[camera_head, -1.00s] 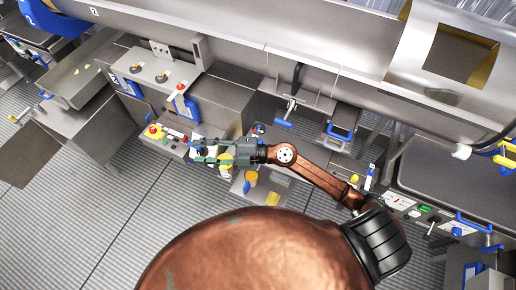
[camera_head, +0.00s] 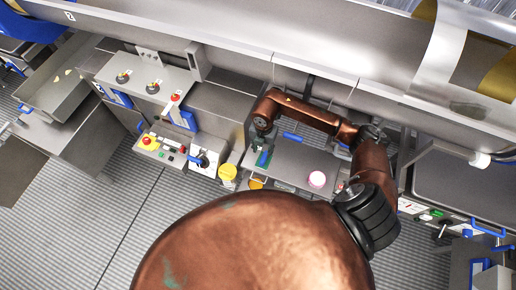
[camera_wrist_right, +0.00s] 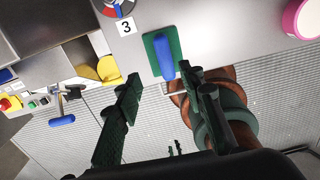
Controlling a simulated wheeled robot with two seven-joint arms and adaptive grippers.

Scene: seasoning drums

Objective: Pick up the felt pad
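The felt pad looks to be the green rectangular pad with a blue handle (camera_wrist_right: 160,52) on a grey metal surface in the right wrist view. In the head view (camera_head: 263,158) it shows small, below my right gripper (camera_head: 258,147) and partly covered by it. In the right wrist view my right gripper (camera_wrist_right: 159,76) has its two dark green fingers spread apart, with nothing between the tips. The pad lies just beyond the fingertips, its blue handle closer to the right finger. Contact with the handle cannot be told. My left gripper is not in view.
A pink and white round container (camera_head: 317,179) stands to the right on the same surface. A yellow cup-like part (camera_head: 227,172) and a control panel with a red button (camera_head: 147,141) are to the left. A metal drum (camera_head: 300,45) runs above.

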